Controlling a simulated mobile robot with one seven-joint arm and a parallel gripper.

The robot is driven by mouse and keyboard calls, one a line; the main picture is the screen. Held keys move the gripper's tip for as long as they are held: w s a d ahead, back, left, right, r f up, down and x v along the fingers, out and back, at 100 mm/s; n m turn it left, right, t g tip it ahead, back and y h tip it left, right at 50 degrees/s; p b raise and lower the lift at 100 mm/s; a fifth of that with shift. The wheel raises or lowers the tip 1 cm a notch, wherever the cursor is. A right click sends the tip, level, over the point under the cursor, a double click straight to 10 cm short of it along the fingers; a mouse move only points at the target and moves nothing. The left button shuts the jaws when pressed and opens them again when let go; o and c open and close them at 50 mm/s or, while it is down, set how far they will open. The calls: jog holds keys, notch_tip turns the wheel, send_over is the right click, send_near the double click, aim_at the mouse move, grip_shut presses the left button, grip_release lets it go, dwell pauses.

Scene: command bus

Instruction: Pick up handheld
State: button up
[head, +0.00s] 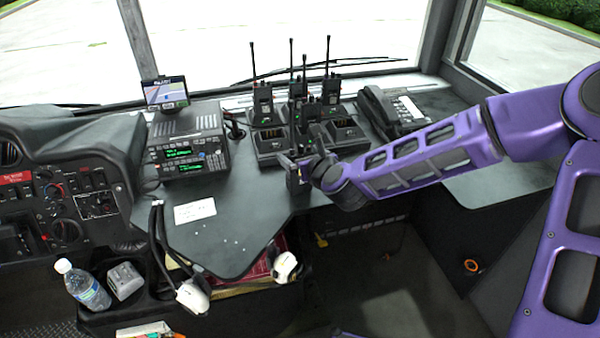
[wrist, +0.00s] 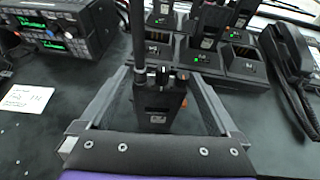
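A black handheld radio (wrist: 160,100) with a tall antenna stands upright in the middle of the wrist view, between the two fingers of my gripper (wrist: 158,112). Gaps show on both sides of it, and neither finger appears to touch it. My gripper is open. The lower end of the near handheld is hidden by my gripper's body in the wrist view.
More handhelds, such as the left one (head: 263,98) and the right one (head: 331,88), stand in the chargers behind. A desk phone (head: 380,110) is to the right and a radio console (head: 187,150) to the left. The front-left desk is mostly clear around a white card (head: 195,211).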

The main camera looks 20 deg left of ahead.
grip_shut()
dwell(0.4)
